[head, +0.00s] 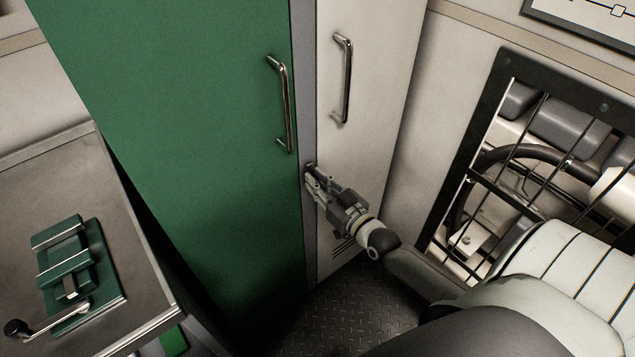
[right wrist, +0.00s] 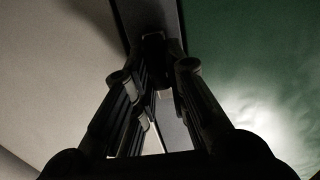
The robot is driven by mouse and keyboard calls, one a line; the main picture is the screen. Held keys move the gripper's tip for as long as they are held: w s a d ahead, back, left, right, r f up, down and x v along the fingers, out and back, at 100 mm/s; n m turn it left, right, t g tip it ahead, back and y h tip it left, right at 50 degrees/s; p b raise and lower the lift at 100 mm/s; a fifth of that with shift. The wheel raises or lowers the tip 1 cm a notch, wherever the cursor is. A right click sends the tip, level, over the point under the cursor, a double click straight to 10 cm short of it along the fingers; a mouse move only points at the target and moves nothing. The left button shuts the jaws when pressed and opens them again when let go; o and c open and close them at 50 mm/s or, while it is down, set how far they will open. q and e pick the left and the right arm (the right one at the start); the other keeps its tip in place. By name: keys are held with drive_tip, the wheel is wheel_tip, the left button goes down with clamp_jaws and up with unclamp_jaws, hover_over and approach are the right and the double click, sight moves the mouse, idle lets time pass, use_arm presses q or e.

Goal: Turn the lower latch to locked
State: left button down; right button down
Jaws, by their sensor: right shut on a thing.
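The lower latch (head: 309,168) is a small dark piece on the grey strip between the green door (head: 190,150) and the white door (head: 375,110). It is mostly hidden by my right gripper (head: 315,183), which reaches it from the right and is shut on it. In the right wrist view the dark latch (right wrist: 153,42) shows between the fingertips of the gripper (right wrist: 162,60), in front of the grey strip. Its exact turn is too dark and covered to tell. My left gripper is not in view.
Two metal handles stand out above the latch, one on the green door (head: 284,105) and one on the white door (head: 344,80). A barred opening (head: 480,183) is at right. A metal bench (head: 135,255) with a green clamp-like device (head: 66,262) is at left. Ribbed floor (head: 335,318) shows below.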

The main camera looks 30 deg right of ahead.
drive_tip(key=shift+m, duration=0.3)
drive_tip(key=shift+w+d+f+m+b, duration=0.1)
drive_tip(key=shift+d+f+m+b, duration=0.3)
drive_tip(key=shift+m, duration=2.45)
drive_tip(key=shift+s+d+f+m+b, duration=0.1)
drive_tip(key=shift+d+f+m+b, duration=0.25)
drive_tip(key=shift+m, duration=2.55)
drive_tip(key=shift+w+d+f+m+b, duration=0.15)
drive_tip(key=shift+m+b, duration=0.4)
drive_tip(key=shift+m, duration=2.3)
drive_tip(key=c, duration=1.4)
unclamp_jaws()
drive_tip(key=shift+d+f, duration=0.1)
drive_tip(key=shift+c, duration=0.2)
drive_tip(key=shift+s, duration=0.2)
